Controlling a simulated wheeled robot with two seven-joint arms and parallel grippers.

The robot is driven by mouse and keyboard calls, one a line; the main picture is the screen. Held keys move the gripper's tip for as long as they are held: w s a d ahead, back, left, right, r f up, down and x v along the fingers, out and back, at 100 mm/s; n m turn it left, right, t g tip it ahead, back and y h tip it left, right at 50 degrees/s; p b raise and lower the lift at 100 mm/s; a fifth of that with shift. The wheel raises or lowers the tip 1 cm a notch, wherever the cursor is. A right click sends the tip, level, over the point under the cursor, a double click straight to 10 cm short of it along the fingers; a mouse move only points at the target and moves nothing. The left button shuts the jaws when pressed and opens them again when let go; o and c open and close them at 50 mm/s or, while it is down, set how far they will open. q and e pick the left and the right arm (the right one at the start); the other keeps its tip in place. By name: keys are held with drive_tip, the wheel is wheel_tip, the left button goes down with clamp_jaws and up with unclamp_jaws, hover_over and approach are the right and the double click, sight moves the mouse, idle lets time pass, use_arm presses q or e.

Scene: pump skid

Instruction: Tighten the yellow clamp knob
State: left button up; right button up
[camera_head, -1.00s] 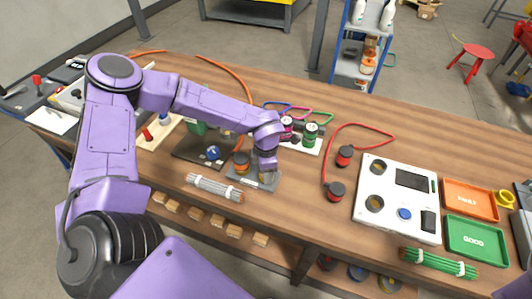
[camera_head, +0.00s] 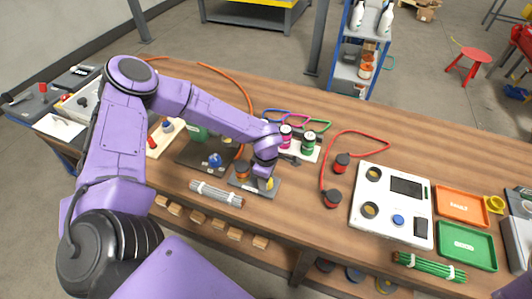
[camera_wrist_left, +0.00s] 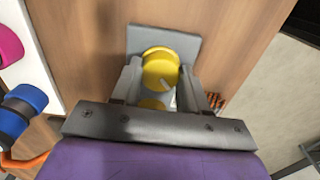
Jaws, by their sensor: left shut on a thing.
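The yellow clamp knob (camera_wrist_left: 160,66) stands on a grey base plate (camera_wrist_left: 185,43) in the left wrist view, with a pale mark on its face. My left gripper (camera_wrist_left: 160,88) is shut on it, one finger on each side. In the head view, my left gripper (camera_head: 264,182) comes down from above, and a bit of the yellow knob (camera_head: 270,184) shows beside the fingers. The plate lies flat on the wooden bench. The finger contact is partly hidden by the gripper body. My right gripper is not in view.
A bundle of grey rods (camera_head: 216,194) lies in front. Pink (camera_head: 285,137) and green (camera_head: 308,143) cylinders stand behind.

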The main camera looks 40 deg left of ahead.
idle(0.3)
use_arm(q)
drive_tip(key=o, duration=1.1)
drive_tip(key=shift+c, duration=0.2)
drive_tip(key=shift+r, duration=0.1)
wheel_tip(320, 180, up, 10)
drive_tip(key=b, duration=0.1)
drive_tip(key=shift+r, duration=0.2)
